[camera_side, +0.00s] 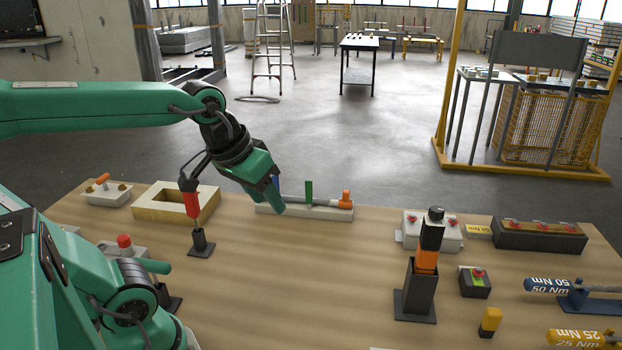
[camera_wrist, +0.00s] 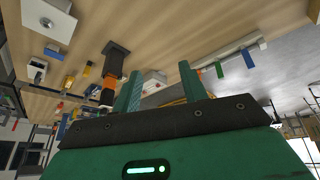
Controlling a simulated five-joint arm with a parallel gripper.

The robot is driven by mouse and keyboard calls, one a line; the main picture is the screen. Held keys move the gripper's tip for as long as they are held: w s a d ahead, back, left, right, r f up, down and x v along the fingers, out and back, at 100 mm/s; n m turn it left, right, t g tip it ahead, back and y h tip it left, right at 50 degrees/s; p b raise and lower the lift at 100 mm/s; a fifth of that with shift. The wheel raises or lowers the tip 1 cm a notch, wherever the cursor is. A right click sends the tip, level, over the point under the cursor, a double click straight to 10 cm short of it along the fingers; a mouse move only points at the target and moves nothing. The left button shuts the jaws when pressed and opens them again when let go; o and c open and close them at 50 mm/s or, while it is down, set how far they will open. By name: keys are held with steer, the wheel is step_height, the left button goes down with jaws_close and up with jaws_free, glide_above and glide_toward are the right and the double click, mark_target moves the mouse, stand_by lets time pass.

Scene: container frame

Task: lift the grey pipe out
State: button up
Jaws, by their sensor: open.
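The grey pipe (camera_side: 327,202) lies level along a pale block (camera_side: 330,213) at the back of the bench. A blue upright piece (camera_side: 276,180), a green one (camera_side: 309,193) and an orange piece (camera_side: 346,198) stand along it. In the wrist view the same row is at the upper right, with the green (camera_wrist: 219,70) and blue (camera_wrist: 247,58) pieces showing. My gripper (camera_side: 272,203) is over the left end of the block in the side view and covers part of it. Its fingers (camera_wrist: 158,88) are apart in the wrist view, with no pipe between them.
A wooden frame (camera_side: 150,211) and a red-handled tool in a dark stand (camera_side: 201,243) are left of the block. A black and orange tool stands in a dark holder (camera_side: 416,292) at front right. Bare bench lies in front of the block.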

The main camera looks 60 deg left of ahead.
steer(key=w+a+r+n+g, duration=0.1)
steer(key=w+a+n, duration=0.2)
steer(key=w, duration=0.2)
steer(key=w+a+r+n, duration=0.1)
steer(key=w+a+n, duration=0.1)
steer(key=w+n, duration=0.25)
steer(key=n+g, duration=0.4)
steer(key=n, duration=1.3)
glide_above(297, 200)
steer(key=f, duration=1.7)
steer(key=shift+w+a+f, duration=0.2)
steer(key=shift+w+a, duration=0.1)
steer(key=shift+a, duration=0.1)
steer(key=shift+a+f, duration=0.2)
steer(key=shift+f, duration=1.25)
steer(key=shift+d, duration=0.1)
steer(key=shift+s+d+f, duration=0.1)
steer(key=shift+f, duration=2.55)
